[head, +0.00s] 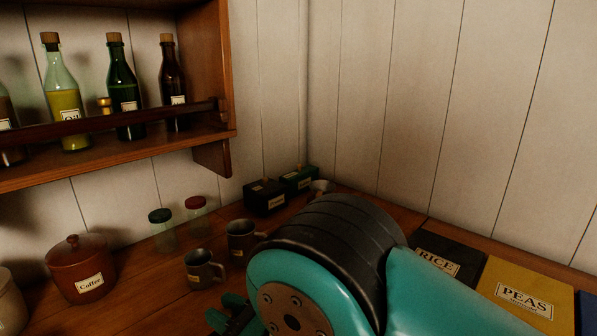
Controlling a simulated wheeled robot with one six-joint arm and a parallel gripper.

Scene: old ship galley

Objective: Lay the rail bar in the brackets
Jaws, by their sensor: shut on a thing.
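A dark wooden bar (55,130) that looks like the rail bar runs along the front of the wall shelf (130,158), in front of the bottles. Its right end meets a small dark block, perhaps a bracket (221,108), at the shelf's side panel. Its left end is out of frame, so I cannot tell how that end sits. A small teal and dark part of my gripper (229,316) shows at the bottom edge, over the counter and far below the shelf. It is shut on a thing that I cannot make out. My large arm joint hides much around it.
Bottles (123,90) stand on the shelf. Below, the counter (135,283) holds a coffee jar (78,272), two mugs (204,269), two lidded jars (161,232) and dark boxes (265,197). RICE (448,256) and PEAS (522,293) packs lie to the right of my arm.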

